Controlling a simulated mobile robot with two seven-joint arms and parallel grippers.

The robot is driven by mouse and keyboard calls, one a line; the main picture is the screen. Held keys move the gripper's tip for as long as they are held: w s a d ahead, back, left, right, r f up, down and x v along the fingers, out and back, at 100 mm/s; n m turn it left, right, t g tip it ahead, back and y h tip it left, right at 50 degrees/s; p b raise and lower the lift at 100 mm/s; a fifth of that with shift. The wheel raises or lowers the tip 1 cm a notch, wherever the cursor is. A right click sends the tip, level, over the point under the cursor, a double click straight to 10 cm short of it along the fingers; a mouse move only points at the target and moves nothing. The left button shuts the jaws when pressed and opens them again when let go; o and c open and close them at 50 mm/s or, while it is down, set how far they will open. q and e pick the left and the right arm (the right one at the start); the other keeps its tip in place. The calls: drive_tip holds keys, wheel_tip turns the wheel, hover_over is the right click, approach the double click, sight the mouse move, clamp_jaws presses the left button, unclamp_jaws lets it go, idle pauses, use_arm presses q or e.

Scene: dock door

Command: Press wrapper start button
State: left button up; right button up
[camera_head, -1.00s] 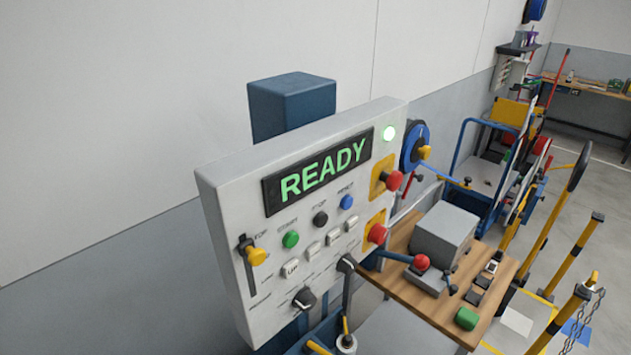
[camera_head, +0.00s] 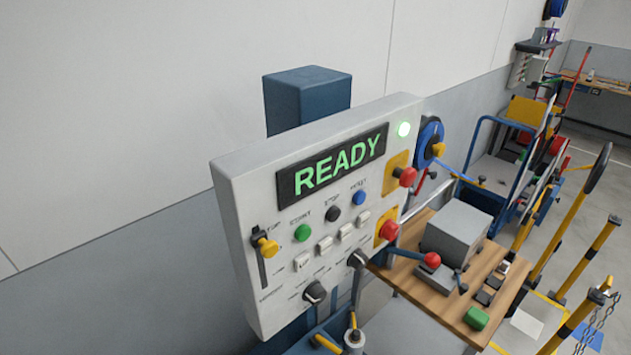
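The wrapper control panel (camera_head: 240,200) is a pale grey box tilted in the middle of the head view. Nothing covers the start button. Neither of my grippers shows in the view.
Two red knobs on yellow plates (camera_head: 389,230) stick out at the panel's right. A wooden bench (camera_head: 410,272) with a grey box (camera_head: 457,232) stands to the right, with yellow posts (camera_head: 587,255) beyond.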

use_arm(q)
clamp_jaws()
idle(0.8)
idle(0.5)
